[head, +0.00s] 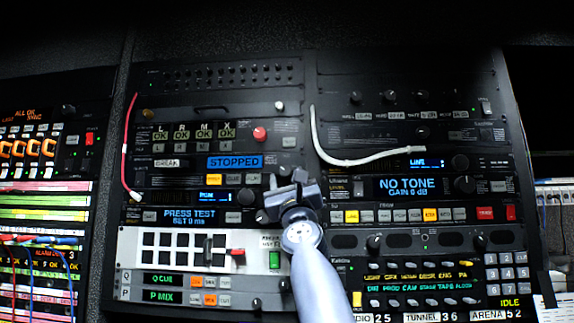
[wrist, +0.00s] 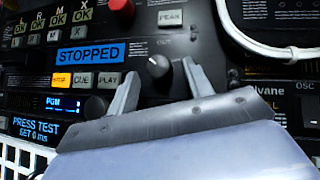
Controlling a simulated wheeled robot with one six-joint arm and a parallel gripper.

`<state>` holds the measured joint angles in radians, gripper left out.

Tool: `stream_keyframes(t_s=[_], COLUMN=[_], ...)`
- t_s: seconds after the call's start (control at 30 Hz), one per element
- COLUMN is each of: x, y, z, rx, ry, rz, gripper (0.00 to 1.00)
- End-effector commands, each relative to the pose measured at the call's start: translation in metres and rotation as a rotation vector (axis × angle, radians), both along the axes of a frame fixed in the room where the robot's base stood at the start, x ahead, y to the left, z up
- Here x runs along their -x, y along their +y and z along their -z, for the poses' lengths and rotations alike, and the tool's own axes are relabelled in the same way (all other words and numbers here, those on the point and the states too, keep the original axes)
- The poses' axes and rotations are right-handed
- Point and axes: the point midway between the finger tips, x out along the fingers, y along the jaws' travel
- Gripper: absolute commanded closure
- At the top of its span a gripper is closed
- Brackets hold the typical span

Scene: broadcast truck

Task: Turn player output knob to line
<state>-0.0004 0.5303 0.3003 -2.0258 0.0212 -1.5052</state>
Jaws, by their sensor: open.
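The player unit has a blue STOPPED display (wrist: 90,55), which also shows in the head view (head: 235,162). To its right in the wrist view is a small dark round knob (wrist: 158,66) with a light mark, beside small lettering that seems to read OUT. I cannot tell which label the knob points at. My gripper (wrist: 162,70) is open, with one finger on each side of the knob. Contact between the fingers and the knob cannot be made out. In the head view my gripper (head: 287,182) is in front of the panel and hides the knob.
A PEAK button (wrist: 171,18) sits above the knob. A white cable (head: 365,160) loops at the right, and a red cable (head: 125,145) hangs at the left. A NO TONE display (head: 407,187) is to the right.

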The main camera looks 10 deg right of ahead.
Motion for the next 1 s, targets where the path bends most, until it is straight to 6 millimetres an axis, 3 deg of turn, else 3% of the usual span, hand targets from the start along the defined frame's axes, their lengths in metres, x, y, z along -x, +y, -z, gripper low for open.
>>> stream_keyframes(t_s=[0.13, 0.57, 1.0], x=[-0.0065, -0.0096, -0.0094], y=[-0.0003, -0.0002, -0.0001], z=[-0.0082, -0.0082, -0.0084], rx=[0.000, 0.001, 0.000], ry=[0.000, 0.000, 0.000], rz=[0.000, 0.001, 0.000], gripper=[0.52, 0.53, 0.89])
